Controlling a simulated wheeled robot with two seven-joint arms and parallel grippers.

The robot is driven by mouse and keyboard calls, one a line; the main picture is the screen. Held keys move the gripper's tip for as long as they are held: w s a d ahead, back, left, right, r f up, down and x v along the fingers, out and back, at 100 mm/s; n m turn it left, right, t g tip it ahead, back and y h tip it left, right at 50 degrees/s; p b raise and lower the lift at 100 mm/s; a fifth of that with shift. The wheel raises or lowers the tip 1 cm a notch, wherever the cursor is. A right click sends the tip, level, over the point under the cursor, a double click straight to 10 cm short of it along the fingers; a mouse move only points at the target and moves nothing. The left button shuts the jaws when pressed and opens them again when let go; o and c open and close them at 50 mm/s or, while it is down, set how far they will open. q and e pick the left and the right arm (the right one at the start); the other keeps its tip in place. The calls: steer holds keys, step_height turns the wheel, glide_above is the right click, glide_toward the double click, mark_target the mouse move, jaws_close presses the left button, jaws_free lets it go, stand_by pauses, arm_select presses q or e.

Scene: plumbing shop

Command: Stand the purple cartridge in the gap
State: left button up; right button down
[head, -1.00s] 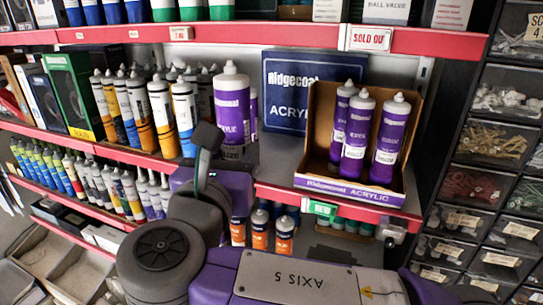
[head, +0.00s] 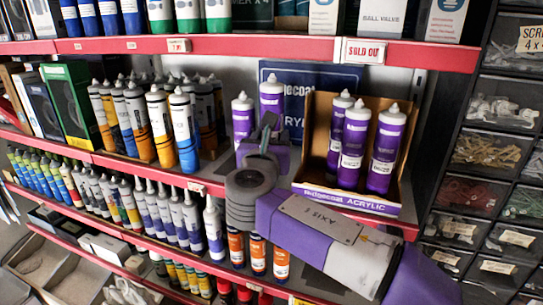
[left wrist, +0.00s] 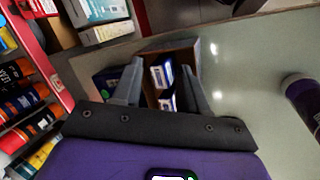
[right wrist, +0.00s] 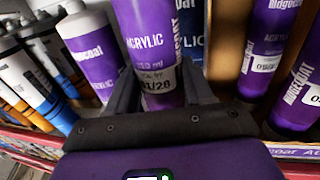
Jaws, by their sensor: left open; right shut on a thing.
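A purple cartridge (head: 271,97) with a white cap stands upright in my right gripper (head: 267,128), above the shelf. The right wrist view shows the held cartridge (right wrist: 152,50) between the fingers (right wrist: 150,95). Another purple cartridge (head: 243,117) stands just left of it, beside the yellow-and-white tubes; its base is hidden in the head view. The held cartridge is between this one and the open carton (head: 350,200). Whether its base touches the shelf is hidden. My left gripper (left wrist: 160,85) is open and empty, away from the shelf, and not in the head view.
The carton holds several purple cartridges (head: 354,145) to the right. A blue Ridgecoat box (head: 345,78) stands behind. Yellow, blue and white tubes (head: 160,125) crowd the left. The shelf above has a red edge (head: 250,45). An open brown box (left wrist: 178,55) lies below my left gripper.

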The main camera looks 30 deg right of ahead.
step_height(320, 180, down, 3)
steer(key=shift+f+b, duration=0.1)
steer(key=shift+b, duration=0.2)
steer(key=shift+w+d+f, duration=0.1)
steer(key=shift+d+f, duration=0.1)
steer(key=shift+f, duration=0.15)
steer(key=shift+f, duration=0.2)
steer(key=c, duration=0.7)
jaws_free()
steer(key=shift+r, duration=0.1)
